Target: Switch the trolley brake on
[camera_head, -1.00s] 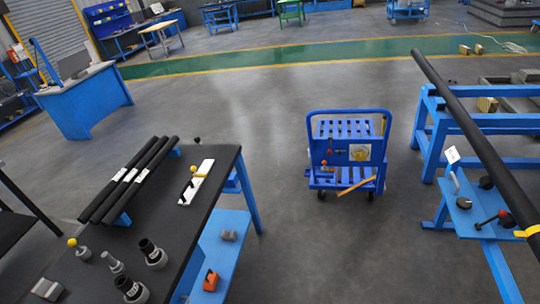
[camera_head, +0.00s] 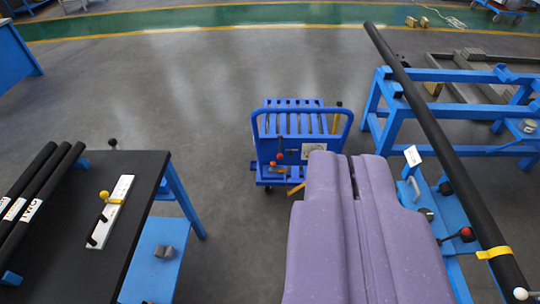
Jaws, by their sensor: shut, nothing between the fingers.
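A blue trolley (camera_head: 302,128) with a slatted top and a push handle stands on the grey floor near the middle of the head view. Its near panel carries red knobs (camera_head: 279,156) and a pale square label (camera_head: 312,150). An orange bar (camera_head: 296,188) shows low at the trolley's front, partly hidden. I cannot tell which part is the brake or how it is set. My gripper (camera_head: 350,166), purple, is shut and empty. It points toward the trolley, appears in front of its lower right side and hides part of it.
A dark-topped table (camera_head: 140,215) with black rods (camera_head: 38,190) and a white plate (camera_head: 109,212) stands at the left. A blue frame (camera_head: 395,125) and a long black pole (camera_head: 440,135) slant along the right. The floor left of and behind the trolley is open.

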